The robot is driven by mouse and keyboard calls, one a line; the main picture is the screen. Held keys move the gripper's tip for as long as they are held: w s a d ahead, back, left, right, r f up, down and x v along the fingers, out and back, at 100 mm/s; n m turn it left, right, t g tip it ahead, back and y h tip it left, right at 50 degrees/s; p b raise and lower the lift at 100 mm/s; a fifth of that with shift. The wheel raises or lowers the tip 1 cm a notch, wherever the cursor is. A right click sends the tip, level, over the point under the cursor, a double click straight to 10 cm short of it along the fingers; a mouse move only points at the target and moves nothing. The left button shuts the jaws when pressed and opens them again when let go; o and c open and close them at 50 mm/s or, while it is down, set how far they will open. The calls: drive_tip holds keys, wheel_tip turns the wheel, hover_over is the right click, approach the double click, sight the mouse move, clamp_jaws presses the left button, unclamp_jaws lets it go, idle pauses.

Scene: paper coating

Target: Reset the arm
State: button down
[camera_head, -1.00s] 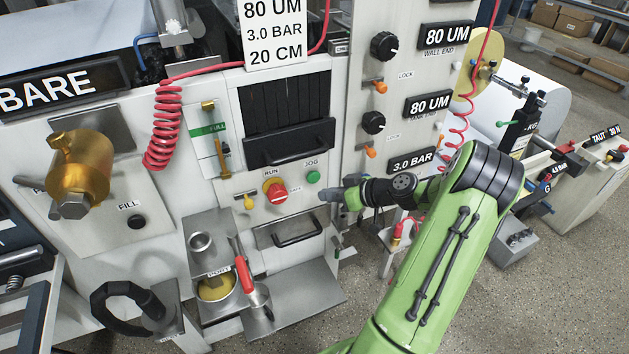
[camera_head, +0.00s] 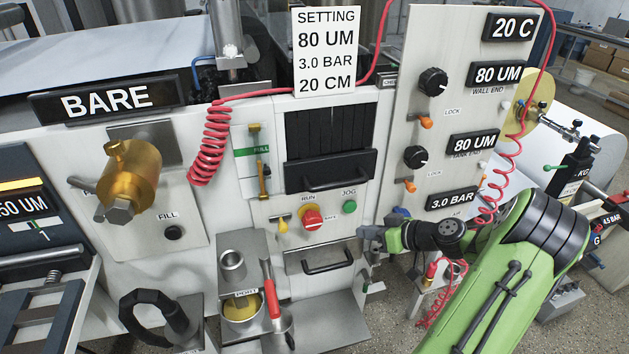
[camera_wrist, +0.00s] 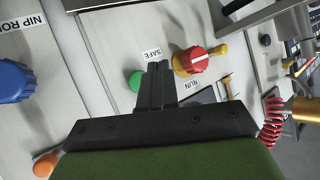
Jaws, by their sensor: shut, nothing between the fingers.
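My gripper (camera_head: 367,236) is at the end of my green arm, in front of the machine's grey control panel, right of and a little below the red RUN/SAFE knob (camera_head: 312,218). In the wrist view my gripper (camera_wrist: 157,68) shows its black fingers together with nothing between them. The red knob (camera_wrist: 197,62) is just right of the fingertips there, and the green JOG button (camera_wrist: 136,82) is partly behind them. The JOG button also shows in the head view (camera_head: 349,207), above and left of the gripper. I cannot tell the gap between fingertips and panel.
A drawer handle (camera_head: 326,262) is left of and below my gripper. A red-handled tool (camera_head: 270,289) stands at the pot shelf. A coiled red hose (camera_head: 490,195) hangs close above my forearm. In the wrist view, a blue knob (camera_wrist: 14,82) is at left.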

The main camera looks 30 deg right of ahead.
drive_tip(key=s+a+r+n+g+h+p, duration=0.1)
drive_tip(key=a+r+g+p, duration=0.15)
drive_tip(key=a+r, duration=0.5)
drive_tip(key=s+a+r+n+g+h+p, duration=0.1)
drive_tip(key=a+r+g, duration=0.3)
drive_tip(key=a, duration=0.7)
drive_tip(key=s+a+r+m, duration=0.1)
drive_tip(key=s+a+r, duration=0.1)
drive_tip(key=s, duration=0.3)
drive_tip(key=s+a+r+m+h+p, duration=0.1)
drive_tip(key=s+a+r, duration=0.2)
drive_tip(key=s+r, duration=0.1)
drive_tip(key=s+a+r+m+h+p, duration=0.1)
drive_tip(key=s+a+r, duration=0.1)
drive_tip(key=s, duration=0.5)
drive_tip(key=shift+a+r+m, duration=0.3)
drive_tip(key=shift+a+r, duration=0.1)
